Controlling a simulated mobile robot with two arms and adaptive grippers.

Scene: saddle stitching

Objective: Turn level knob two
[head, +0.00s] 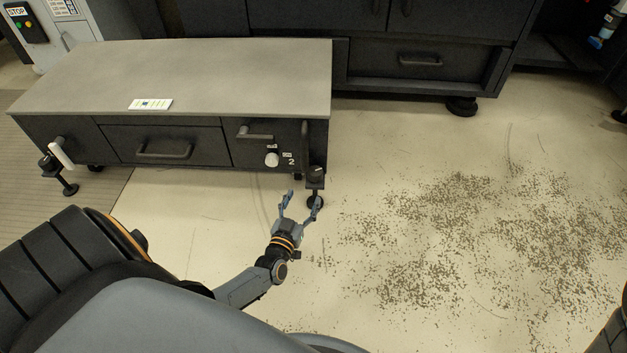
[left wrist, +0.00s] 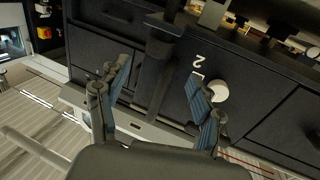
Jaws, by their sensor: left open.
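The low dark cabinet (head: 170,146) has a white "2" (head: 291,161) near its right front corner. Beside the mark is a round white knob (head: 272,159). At that corner stands a levelling foot with a black knob (head: 316,172) on top. My left gripper (head: 301,198) is open and empty, in front of this corner and close to the foot. In the left wrist view, the "2" (left wrist: 198,63) and white knob (left wrist: 218,90) show beyond the right finger. A dark upright post (left wrist: 160,60) shows between the open fingers (left wrist: 160,78); contact cannot be told. My right gripper is not in view.
Another levelling foot (head: 47,163) stands at the cabinet's left corner, by a white handle (head: 62,153). A small card (head: 150,104) lies on the grey top. Dark chips (head: 470,235) litter the floor at right. A larger dark cabinet (head: 420,60) stands behind.

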